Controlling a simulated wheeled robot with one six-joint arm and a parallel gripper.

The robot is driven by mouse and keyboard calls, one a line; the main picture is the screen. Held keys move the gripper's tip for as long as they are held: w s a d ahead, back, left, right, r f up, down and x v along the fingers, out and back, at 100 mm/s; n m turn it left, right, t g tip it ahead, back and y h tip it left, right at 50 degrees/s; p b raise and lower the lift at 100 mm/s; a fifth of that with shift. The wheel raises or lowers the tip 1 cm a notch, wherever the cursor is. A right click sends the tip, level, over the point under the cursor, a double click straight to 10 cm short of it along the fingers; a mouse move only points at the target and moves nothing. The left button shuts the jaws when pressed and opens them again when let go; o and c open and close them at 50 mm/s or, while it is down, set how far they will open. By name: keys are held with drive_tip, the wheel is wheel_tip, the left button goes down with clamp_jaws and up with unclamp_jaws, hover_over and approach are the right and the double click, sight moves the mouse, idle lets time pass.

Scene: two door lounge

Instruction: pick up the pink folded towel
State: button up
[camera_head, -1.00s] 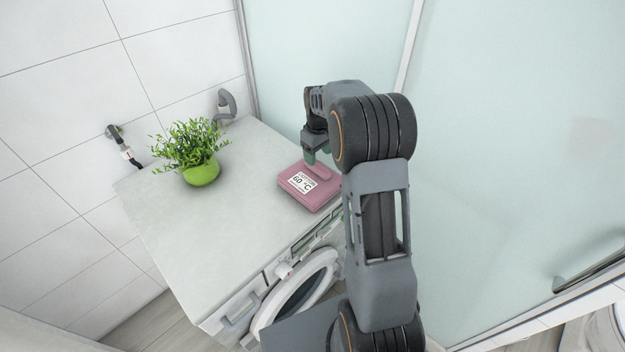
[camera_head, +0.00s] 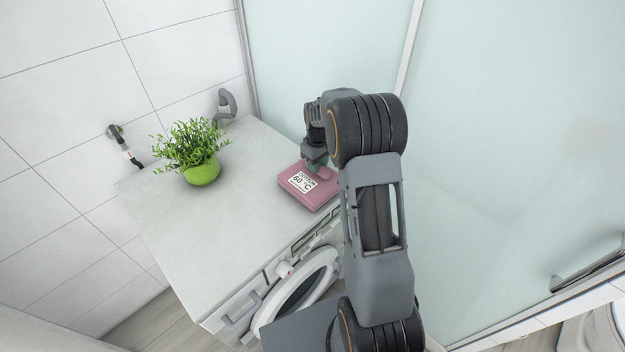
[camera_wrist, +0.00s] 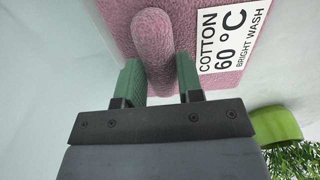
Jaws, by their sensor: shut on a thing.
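The pink folded towel (camera_head: 307,201) lies flat on the white top of the washing machine (camera_head: 240,211), near its right side. It carries a white label reading "COTTON 60 °C". In the wrist view the towel (camera_wrist: 113,18) has a raised pink roll (camera_wrist: 154,45) on it. My gripper (camera_wrist: 160,72) has its green fingers on either side of this roll and is shut on it. In the head view my gripper (camera_head: 315,165) is over the towel's far edge, and my arm hides part of the towel's right side.
A green potted plant (camera_head: 201,172) stands to the left on the machine top, with bare surface between it and the towel. Frosted glass panels (camera_head: 510,150) rise behind and to the right. The machine's round door (camera_head: 297,290) hangs open in front.

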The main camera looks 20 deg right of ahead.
clamp_jaws()
drive_tip(key=shift+r, duration=0.15)
